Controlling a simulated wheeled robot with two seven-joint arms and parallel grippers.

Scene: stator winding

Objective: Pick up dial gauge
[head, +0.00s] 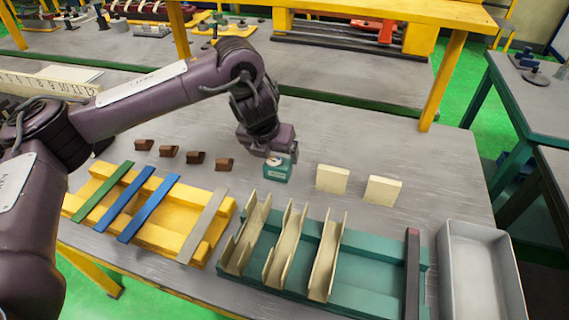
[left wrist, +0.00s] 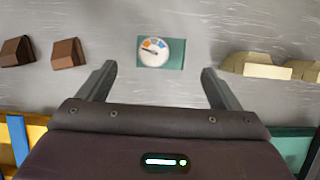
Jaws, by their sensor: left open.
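The dial gauge (head: 278,169) is a small teal block with a round white dial face, standing on the grey table. In the left wrist view the dial gauge (left wrist: 161,52) lies face up to the camera, with a needle and blue and orange marks. My left gripper (head: 270,152) is directly above it in the head view and partly hides its top. In the left wrist view my left gripper (left wrist: 158,82) is open, with one finger on each side of the gauge's position and nothing between them. My right gripper is not in view.
Several brown blocks (head: 195,157) stand left of the gauge, and two cream blocks (head: 332,178) stand right. In front are a yellow rack (head: 190,246) with coloured strips and a teal rack (head: 363,275) with cream channels. A grey bin (head: 448,262) stands at the right.

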